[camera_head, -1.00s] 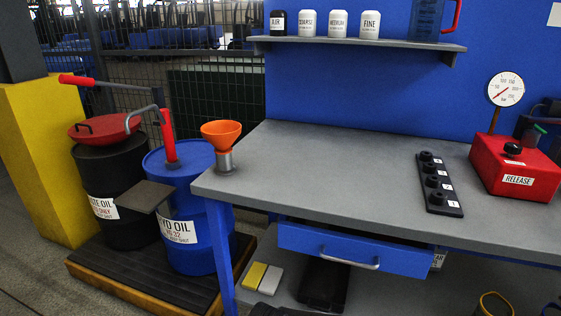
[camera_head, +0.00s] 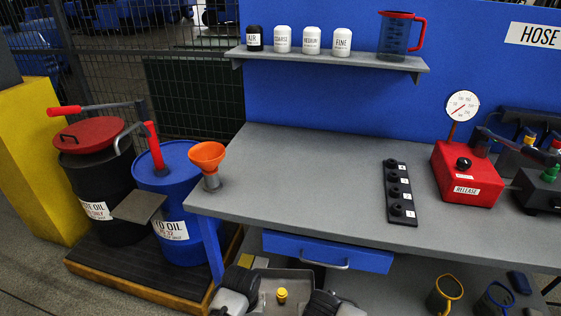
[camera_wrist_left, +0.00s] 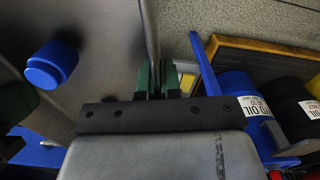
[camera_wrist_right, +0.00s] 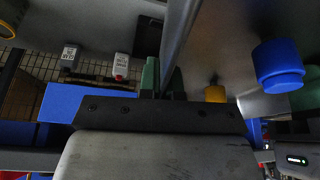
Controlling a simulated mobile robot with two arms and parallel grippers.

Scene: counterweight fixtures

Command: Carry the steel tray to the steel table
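The steel tray (camera_head: 290,273) is a shallow grey tray at the bottom of the head view, in front of the blue drawer, with its near part cut off. A yellow piece (camera_head: 282,295) stands in it. My left gripper (camera_head: 240,287) is at its left side and my right gripper (camera_head: 325,303) at its right. In the left wrist view the green fingers (camera_wrist_left: 157,78) are closed on the tray wall (camera_wrist_left: 150,30). The right wrist view shows the same, with fingers (camera_wrist_right: 163,78) on the opposite wall. A blue round piece (camera_wrist_right: 278,65) also shows in the tray. I cannot identify a separate steel table.
A grey-topped workbench (camera_head: 300,165) holds an orange funnel (camera_head: 207,158), a black numbered rack (camera_head: 399,193) and a red gauge box (camera_head: 466,175). Oil drums (camera_head: 180,175) stand on a low pallet at left.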

